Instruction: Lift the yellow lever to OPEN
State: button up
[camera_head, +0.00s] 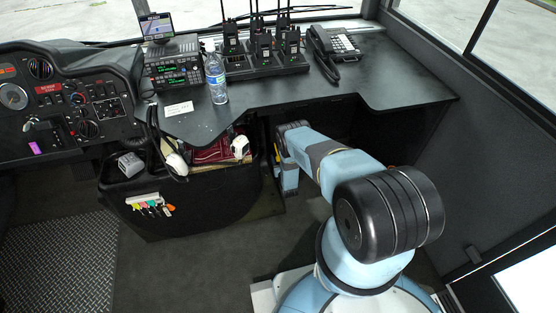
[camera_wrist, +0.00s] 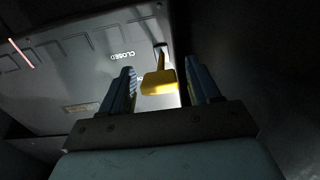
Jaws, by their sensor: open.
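The yellow lever (camera_wrist: 158,83) shows in the wrist view, on a grey panel (camera_wrist: 60,75) marked CLOSED, with that word upside down in the picture. Another marking lies mostly hidden behind the lever. My gripper (camera_wrist: 157,78) is open, with one blue finger on each side of the lever's yellow end. I see gaps between the lever and both fingers; no touch shows. In the head view my arm reaches under the desk.
The black desk (camera_head: 405,82) overhangs my arm. A water bottle (camera_head: 216,78) and several radios (camera_head: 262,48) stand on the desk. Dark walls close in around the panel in the wrist view.

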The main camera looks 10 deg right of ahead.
jog(key=shift+c, duration=0.4)
grip_shut()
